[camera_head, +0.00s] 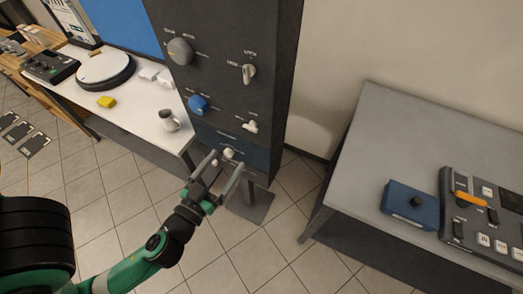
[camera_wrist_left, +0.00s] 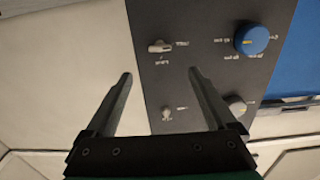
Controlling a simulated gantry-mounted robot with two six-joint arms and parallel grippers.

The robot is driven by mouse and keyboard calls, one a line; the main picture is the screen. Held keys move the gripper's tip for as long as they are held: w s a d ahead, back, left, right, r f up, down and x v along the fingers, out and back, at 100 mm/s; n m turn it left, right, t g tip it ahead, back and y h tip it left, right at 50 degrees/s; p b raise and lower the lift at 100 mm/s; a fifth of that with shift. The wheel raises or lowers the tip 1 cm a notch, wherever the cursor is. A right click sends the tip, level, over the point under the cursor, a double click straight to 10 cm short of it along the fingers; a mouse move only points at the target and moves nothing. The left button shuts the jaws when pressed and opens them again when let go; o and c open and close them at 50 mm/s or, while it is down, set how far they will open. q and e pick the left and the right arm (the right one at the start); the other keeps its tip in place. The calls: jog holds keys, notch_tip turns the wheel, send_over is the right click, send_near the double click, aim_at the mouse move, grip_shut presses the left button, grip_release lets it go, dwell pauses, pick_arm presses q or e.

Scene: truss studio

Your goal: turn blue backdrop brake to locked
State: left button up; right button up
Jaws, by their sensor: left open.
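A tall dark control panel (camera_head: 221,60) carries two rows of controls. In the lower row, a blue round knob (camera_head: 197,105) is beside a small pale lever (camera_head: 250,126) lying roughly sideways; in the left wrist view that lever (camera_wrist_left: 160,46) also lies sideways. The upper row has a grey knob (camera_head: 180,52) and another pale lever (camera_head: 249,73), nearly upright, labelled free and lock. Small print hides which lever is named for the blue backdrop. My left gripper (camera_head: 226,163) is open and empty, low in front of the panel, apart from both levers. My right gripper is out of view.
A white table (camera_head: 130,103) with a round disc (camera_head: 104,69), a mug (camera_head: 170,120) and a yellow block (camera_head: 106,102) stands left. A grey table (camera_head: 430,140) with a blue box (camera_head: 408,203) and a console stands right. Open tiled floor lies between.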

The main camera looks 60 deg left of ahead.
aim_at(249, 129)
pick_arm(q)
jog(key=p+x, duration=0.6)
jog(key=x, duration=0.5)
jog(key=shift+w+r, duration=0.1)
jog(key=shift+w+a, duration=0.25)
jog(key=c, duration=1.4)
